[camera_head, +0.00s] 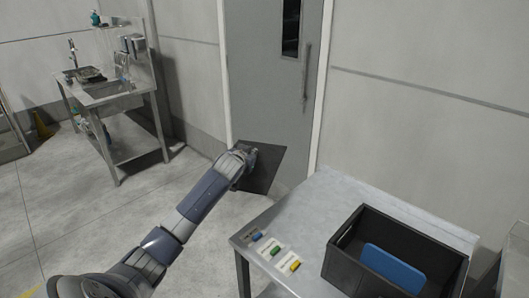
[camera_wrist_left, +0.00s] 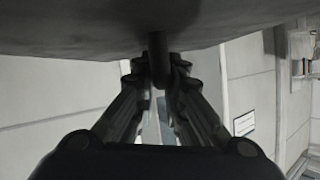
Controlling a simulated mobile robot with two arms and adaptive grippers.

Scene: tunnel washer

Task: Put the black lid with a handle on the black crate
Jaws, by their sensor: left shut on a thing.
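The black lid (camera_head: 266,170) is a flat dark panel in the head view, held out in front of the grey door, to the left of the table. My left gripper (camera_head: 248,155) is at the lid and shut on its handle. In the left wrist view the lid (camera_wrist_left: 150,30) fills the top, and the fingers (camera_wrist_left: 158,75) close around its dark handle. The black crate (camera_head: 345,262) stands open on the metal table at the lower right, with a blue board inside. The lid is apart from the crate. My right gripper is not in view.
A sink bench (camera_head: 110,95) stands at the back left. The grey door (camera_head: 265,70) and walls are behind.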

